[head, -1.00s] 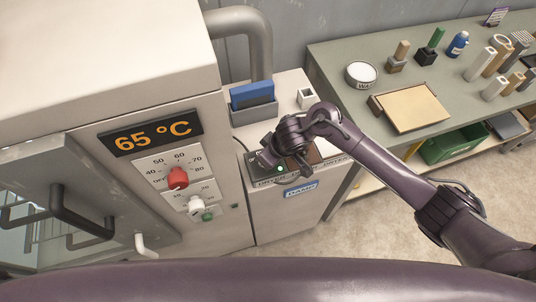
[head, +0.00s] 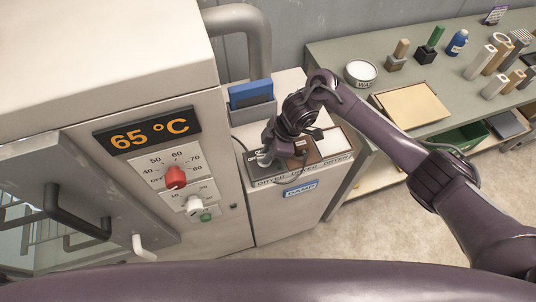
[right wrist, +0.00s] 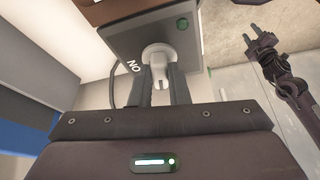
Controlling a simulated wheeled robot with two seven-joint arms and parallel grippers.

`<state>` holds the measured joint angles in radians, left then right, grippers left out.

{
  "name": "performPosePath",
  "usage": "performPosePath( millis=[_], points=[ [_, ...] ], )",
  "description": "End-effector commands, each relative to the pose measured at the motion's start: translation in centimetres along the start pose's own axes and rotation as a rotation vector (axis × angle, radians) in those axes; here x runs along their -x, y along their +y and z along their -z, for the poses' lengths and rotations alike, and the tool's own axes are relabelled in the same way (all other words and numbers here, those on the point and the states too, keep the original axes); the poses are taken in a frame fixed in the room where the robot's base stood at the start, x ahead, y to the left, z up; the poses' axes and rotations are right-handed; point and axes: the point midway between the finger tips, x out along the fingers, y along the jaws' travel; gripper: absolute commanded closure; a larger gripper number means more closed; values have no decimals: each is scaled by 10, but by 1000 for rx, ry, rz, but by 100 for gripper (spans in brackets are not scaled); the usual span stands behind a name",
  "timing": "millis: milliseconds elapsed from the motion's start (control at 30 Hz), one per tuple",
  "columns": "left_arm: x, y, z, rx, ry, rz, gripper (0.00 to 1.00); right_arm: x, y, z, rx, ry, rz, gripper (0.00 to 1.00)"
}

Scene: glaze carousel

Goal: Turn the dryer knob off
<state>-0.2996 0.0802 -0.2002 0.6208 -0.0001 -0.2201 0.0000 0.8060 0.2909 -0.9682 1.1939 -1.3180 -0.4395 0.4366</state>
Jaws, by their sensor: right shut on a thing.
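The pale grey dryer knob (right wrist: 157,56) sits on a dark box face in the right wrist view, with "ON" lettering beside it. My right gripper (right wrist: 155,88) is shut on its grip, one dark finger on each side. In the head view the knob (head: 265,160) shows partly under my right gripper (head: 278,153), on the dark control box (head: 262,173) atop a low cabinet. An "OFF" mark is near it. A green lamp (right wrist: 183,23) is on the box face. My left gripper (right wrist: 262,45) shows small in the right wrist view, its fingers apart.
The big cabinet at the left has a red dial (head: 176,177), a white dial (head: 194,205), a 65 °C display (head: 148,136) and a dark handle (head: 80,215). A blue item in a grey holder (head: 252,108) stands behind my right gripper. A green worktable (head: 400,70) is at the right.

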Motion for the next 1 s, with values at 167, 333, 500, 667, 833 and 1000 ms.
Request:
performPosePath(
  millis=[167,333,500,667,833,1000],
  points=[
    [-14,0,-1,0,0,0,64,-1,3,0,105,1,39,100],
    [-20,0,-2,0,0,0,64,-1,4,0,171,1,67,100],
    [-23,0,-2,0,0,0,64,0,4,0,206,0,82,100],
    [-24,0,-2,0,0,0,64,1,4,0,219,0,87,100],
    [-23,0,-2,0,0,0,64,1,4,1,221,0,88,100],
    [-23,0,-2,0,0,0,64,1,4,1,221,0,88,83]
  ],
)
